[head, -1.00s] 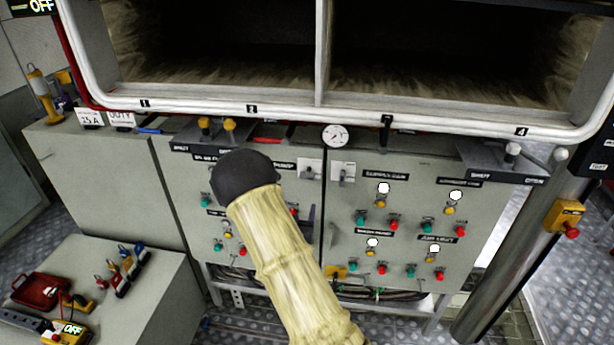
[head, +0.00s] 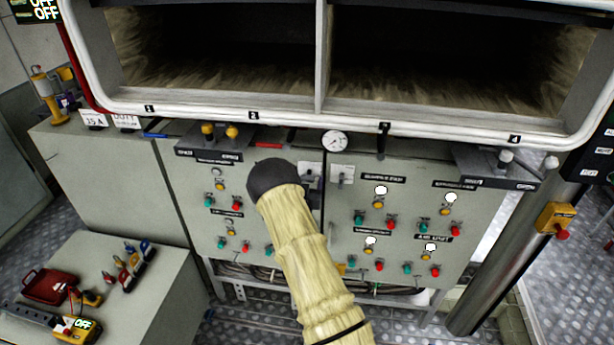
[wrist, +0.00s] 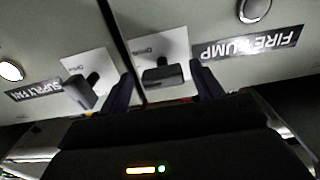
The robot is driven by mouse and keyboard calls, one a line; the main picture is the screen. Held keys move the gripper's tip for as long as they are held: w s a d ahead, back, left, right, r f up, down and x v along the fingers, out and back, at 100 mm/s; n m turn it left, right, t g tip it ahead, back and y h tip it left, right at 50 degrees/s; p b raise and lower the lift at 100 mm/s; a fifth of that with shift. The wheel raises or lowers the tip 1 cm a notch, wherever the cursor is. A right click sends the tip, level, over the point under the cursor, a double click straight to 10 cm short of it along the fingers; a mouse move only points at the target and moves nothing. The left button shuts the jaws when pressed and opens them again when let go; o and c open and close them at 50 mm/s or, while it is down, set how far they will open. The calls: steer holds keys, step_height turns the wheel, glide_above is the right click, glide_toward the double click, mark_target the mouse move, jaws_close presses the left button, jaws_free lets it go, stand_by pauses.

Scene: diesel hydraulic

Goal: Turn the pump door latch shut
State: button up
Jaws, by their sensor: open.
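The pump door latch (wrist: 163,76) is a dark handle on a white plate, beside the upside-down FIRE PUMP label (wrist: 250,45) in the wrist view. Its bar lies roughly across that picture. In the head view its pale plate (head: 309,168) is at the inner edge of the left cabinet door. My gripper (wrist: 160,73) is open, with one dark finger on each side of the latch handle in the picture. I cannot tell whether they touch it. In the head view my arm hides part of the pump door and most of the gripper.
The supply fan latch (wrist: 82,90) sits close by, across the door gap. A round gauge (head: 334,141) is above the latches. Buttons and lamps cover both doors. A side bench (head: 165,290) holds a red case (head: 45,286) and tools. A steel post (head: 497,265) stands right.

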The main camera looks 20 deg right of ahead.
steer(key=shift+w+d, duration=0.35)
steer(key=shift+w, duration=0.3)
steer(key=shift+c, duration=0.4)
steer(key=c, duration=0.9)
